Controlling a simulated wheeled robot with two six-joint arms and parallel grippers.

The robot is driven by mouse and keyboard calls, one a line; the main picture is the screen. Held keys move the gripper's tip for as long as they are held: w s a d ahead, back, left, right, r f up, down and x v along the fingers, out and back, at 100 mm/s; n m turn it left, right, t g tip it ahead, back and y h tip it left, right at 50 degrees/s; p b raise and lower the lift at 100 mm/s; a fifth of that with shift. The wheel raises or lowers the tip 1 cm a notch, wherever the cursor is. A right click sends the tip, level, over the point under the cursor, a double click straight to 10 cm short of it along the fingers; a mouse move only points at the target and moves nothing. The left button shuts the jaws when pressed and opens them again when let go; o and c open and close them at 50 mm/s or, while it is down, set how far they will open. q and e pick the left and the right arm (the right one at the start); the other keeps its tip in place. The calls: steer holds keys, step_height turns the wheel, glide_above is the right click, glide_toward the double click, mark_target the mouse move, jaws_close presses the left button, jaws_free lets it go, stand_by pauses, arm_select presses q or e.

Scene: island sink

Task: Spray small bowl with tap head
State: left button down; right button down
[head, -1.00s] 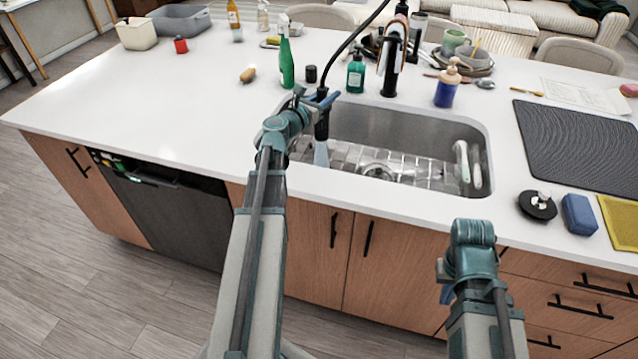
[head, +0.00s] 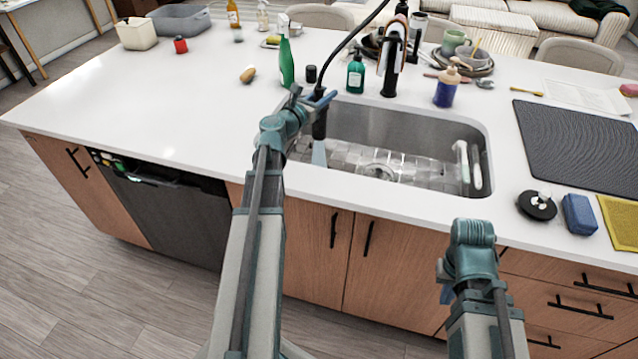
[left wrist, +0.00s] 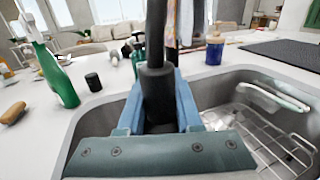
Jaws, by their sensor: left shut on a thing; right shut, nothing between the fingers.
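My left gripper (head: 320,97) is shut on the black tap head (head: 320,126) over the left part of the sink (head: 405,118). In the left wrist view the blue fingers (left wrist: 158,105) sit on both sides of the tap head (left wrist: 157,82). A pale bluish stream of water (head: 319,153) comes down from the tap head into the sink's left side. I cannot make out a small bowl for certain; my left arm hides part of the sink's left end. My right gripper (head: 447,294) is shut and empty in front of the cabinets, mostly hidden by its own wrist.
The black hose rises to the faucet (head: 390,70) behind the sink. A green bottle (head: 286,63), a teal soap bottle (head: 356,75) and a blue dispenser (head: 446,88) stand along the back. A white-handled item (head: 468,165) is at the sink's right.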

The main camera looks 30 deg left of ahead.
arm_select(q)
steer(key=shift+d, duration=0.25)
steer(key=shift+w+d, duration=0.15)
steer(key=shift+d, duration=0.2)
steer(key=shift+a, duration=0.2)
stand_by(0.4)
steer(key=shift+a, duration=0.4)
steer(key=shift+d, duration=0.2)
steer(key=shift+d, duration=0.45)
steer(key=shift+a, duration=0.2)
steer(key=shift+a, duration=0.45)
steer(key=shift+d, duration=0.15)
stand_by(0.4)
